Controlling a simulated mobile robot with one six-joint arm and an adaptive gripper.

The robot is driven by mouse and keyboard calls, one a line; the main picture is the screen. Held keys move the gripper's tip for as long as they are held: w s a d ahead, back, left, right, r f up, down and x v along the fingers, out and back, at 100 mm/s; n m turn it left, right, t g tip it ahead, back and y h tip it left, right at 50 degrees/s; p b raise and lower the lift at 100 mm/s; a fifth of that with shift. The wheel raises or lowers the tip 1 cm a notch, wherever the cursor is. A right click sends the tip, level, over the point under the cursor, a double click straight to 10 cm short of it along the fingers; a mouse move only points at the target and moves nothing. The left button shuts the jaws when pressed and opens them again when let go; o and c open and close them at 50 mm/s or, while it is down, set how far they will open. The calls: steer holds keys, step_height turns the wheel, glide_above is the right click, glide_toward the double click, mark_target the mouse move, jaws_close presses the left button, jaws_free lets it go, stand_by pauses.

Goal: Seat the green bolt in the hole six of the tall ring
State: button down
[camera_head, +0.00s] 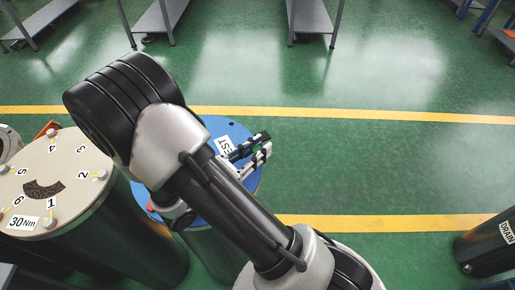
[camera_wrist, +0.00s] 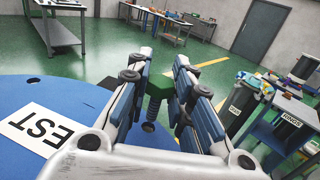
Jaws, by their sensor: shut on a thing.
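My gripper (camera_wrist: 165,60) is shut on the green bolt (camera_wrist: 157,86), its green head between the two fingers and its dark threaded shank pointing down. In the head view my gripper (camera_head: 260,147) is over the right edge of the blue round top, and I cannot make out the bolt there. The tall ring (camera_head: 62,181) is the cream-topped dark cylinder at the left, numbered 1 to 6, well away from my gripper. Silver bolt heads show near numbers 1, 2, 4 and 5. My arm covers part of the ring's right side.
The blue-topped cylinder (camera_head: 231,128) with a TEST label stands right of the tall ring. A dark DRAIN cylinder (camera_head: 486,246) is at the lower right. Green floor is open behind.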

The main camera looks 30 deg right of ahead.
steer(key=shift+f+b, duration=0.5)
steer(key=shift+f, duration=0.25)
stand_by(0.4)
steer(key=shift+r+p, duration=0.45)
steer(key=shift+p, duration=0.1)
stand_by(2.6)
steer(key=shift+r+p, duration=2.8)
steer(key=shift+r, duration=0.7)
